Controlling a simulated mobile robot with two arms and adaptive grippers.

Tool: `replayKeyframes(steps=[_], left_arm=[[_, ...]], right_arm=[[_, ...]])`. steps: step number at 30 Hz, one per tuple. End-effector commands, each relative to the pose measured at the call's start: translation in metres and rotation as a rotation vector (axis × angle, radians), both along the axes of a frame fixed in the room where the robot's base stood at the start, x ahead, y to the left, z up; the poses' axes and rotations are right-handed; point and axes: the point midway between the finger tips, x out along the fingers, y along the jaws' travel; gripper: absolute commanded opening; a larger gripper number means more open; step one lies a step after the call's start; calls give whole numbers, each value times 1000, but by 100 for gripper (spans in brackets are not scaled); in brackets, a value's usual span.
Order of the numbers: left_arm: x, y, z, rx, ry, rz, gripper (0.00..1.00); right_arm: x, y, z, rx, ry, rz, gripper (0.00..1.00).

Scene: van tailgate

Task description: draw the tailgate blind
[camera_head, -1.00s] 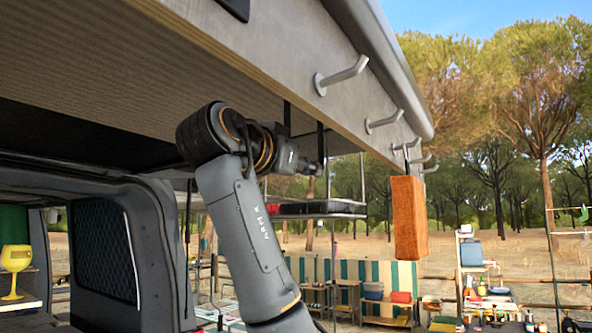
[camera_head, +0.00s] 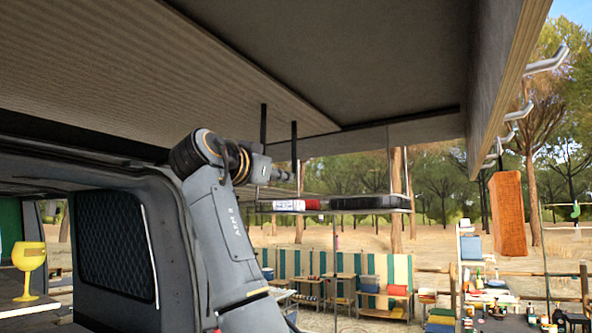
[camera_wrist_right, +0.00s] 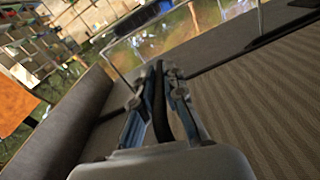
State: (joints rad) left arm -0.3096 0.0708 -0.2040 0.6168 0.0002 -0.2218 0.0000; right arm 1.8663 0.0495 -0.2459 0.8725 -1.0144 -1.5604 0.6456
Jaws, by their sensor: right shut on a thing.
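A broad ribbed grey-brown panel (camera_head: 150,75) spans overhead under the tailgate; I cannot tell for certain whether it is the blind. Its edge lies beside a smooth dark panel (camera_head: 400,60). Two dark straps (camera_head: 294,145) hang down near its far end. My right gripper (camera_head: 292,175) is raised just below these straps. In the right wrist view, my right gripper (camera_wrist_right: 160,85) is shut on a narrow black strap (camera_wrist_right: 159,110) that runs between its fingers. The ribbed panel (camera_wrist_right: 265,105) is beside it there. My left gripper is out of view.
A hanging shelf (camera_head: 330,211) with a dark case (camera_head: 370,203) is close to my right gripper. Hooks (camera_head: 545,62) line the tailgate lip at right, near an orange block (camera_head: 508,213). A yellow goblet (camera_head: 28,268) stands at left. Stocked shelves stand outside.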

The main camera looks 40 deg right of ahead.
Motion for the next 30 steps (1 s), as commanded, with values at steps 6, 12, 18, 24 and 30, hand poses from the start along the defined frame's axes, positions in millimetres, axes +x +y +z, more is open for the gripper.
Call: replayKeyframes(steps=[6,12,18,24,30], left_arm=[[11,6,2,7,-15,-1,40],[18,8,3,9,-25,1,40],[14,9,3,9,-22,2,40],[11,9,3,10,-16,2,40],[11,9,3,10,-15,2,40]], right_arm=[[22,11,1,-5,1,3,0],[36,16,1,-5,1,1,0],[44,20,1,-5,-1,2,0],[47,20,1,-4,-3,2,0],[47,20,1,-4,-3,2,0]])
